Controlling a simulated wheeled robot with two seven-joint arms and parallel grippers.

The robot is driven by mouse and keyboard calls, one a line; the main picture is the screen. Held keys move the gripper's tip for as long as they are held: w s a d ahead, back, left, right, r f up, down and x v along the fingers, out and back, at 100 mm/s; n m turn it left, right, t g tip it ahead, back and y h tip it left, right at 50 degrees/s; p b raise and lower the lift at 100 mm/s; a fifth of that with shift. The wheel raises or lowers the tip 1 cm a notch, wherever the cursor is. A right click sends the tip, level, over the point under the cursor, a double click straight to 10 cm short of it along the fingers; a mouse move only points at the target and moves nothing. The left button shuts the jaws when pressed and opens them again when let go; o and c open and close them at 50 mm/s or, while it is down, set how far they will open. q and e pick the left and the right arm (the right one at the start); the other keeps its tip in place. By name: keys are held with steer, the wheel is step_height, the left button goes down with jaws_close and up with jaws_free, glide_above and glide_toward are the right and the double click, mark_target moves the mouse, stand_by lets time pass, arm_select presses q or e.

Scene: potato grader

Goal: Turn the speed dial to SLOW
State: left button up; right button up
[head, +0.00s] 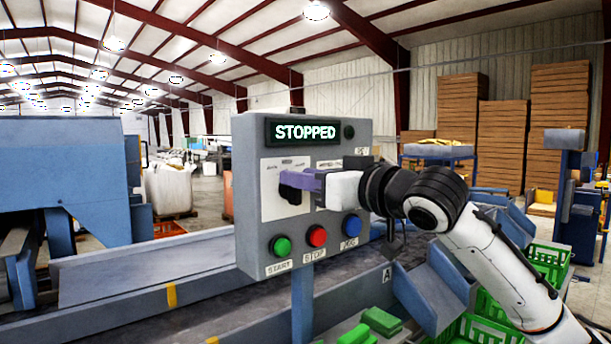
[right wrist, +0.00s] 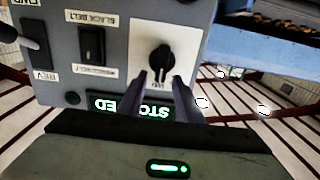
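The speed dial is a black knob (head: 291,187) on a white plate at the left of the grey control box (head: 246,220). The dial also shows in the right wrist view (right wrist: 162,57), where the picture is upside down. My right gripper (head: 300,181) reaches in from the right, in front of the dial. In the right wrist view its two fingers (right wrist: 162,80) are apart, with the tips close to either side of the knob. I cannot tell whether they touch it. The dial's labels are too small to read. The display (head: 304,132) reads STOPPED. My left gripper is not in view.
Below the dial are a green START button (head: 281,245), a red STOP button (head: 317,236) and a blue button (head: 351,225). A black rocker switch (right wrist: 91,43) sits beside the dial plate. Green crates (head: 549,262) stand at the right.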

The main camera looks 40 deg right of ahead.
steer(key=shift+c, duration=0.4)
jaws_close()
steer(key=shift+s+a+f+n+p, duration=0.1)
steer(key=shift+a+n+p, duration=0.15)
steer(key=shift+n+p, duration=0.9)
steer(key=shift+w+a+f+n+p, duration=0.1)
steer(key=shift+a+n+p, duration=0.2)
steer(key=shift+n+p, duration=0.8)
steer(key=shift+s+a+f+n+p, duration=0.1)
steer(key=shift+a+n+p, duration=0.3)
steer(key=shift+n, duration=1.35)
steer(key=shift+d, duration=0.15)
